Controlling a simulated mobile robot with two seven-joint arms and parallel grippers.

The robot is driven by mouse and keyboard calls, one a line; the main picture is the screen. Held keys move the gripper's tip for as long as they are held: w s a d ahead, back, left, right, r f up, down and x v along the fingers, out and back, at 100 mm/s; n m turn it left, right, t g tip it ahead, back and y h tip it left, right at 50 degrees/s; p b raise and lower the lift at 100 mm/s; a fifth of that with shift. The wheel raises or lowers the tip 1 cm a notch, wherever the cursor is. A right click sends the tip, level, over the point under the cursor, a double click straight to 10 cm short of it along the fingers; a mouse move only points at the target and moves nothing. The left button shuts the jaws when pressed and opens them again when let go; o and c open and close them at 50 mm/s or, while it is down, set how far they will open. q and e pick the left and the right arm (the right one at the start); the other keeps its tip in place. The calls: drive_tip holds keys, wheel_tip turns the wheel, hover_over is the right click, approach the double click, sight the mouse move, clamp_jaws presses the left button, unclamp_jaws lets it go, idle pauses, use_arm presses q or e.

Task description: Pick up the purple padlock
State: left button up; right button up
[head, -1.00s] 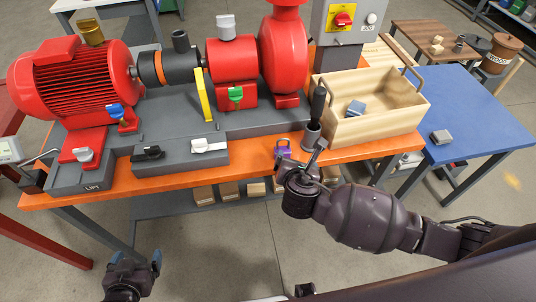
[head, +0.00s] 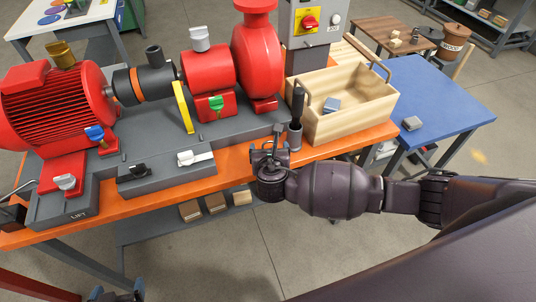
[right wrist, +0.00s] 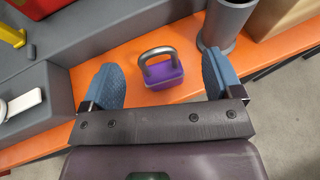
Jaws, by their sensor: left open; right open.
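The purple padlock (right wrist: 162,79) stands on the orange bench top in the right wrist view, its grey shackle upward. My right gripper (head: 268,150) is open above the bench's front edge, its blue fingers to either side of the padlock in the right wrist view. I cannot tell whether they touch it. In the head view the gripper hides the padlock. My left gripper (head: 117,292) is open and empty at the bottom left, partly cut off by the picture edge, away from the bench.
A grey block with black and white handles (head: 165,172) lies to the left. A wooden crate (head: 345,118) stands right, and the red pump (head: 257,65) behind.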

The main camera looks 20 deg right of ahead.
drive_tip(key=shift+f+x, duration=0.2)
drive_tip(key=shift+x, duration=1.1)
drive_tip(key=shift+f+x, duration=0.2)
drive_tip(key=shift+x, duration=1.15)
drive_tip(key=shift+s+a, duration=0.15)
drive_tip(key=shift+a, duration=0.05)
drive_tip(key=c, duration=1.1)
drive_tip(key=shift+o, duration=0.2)
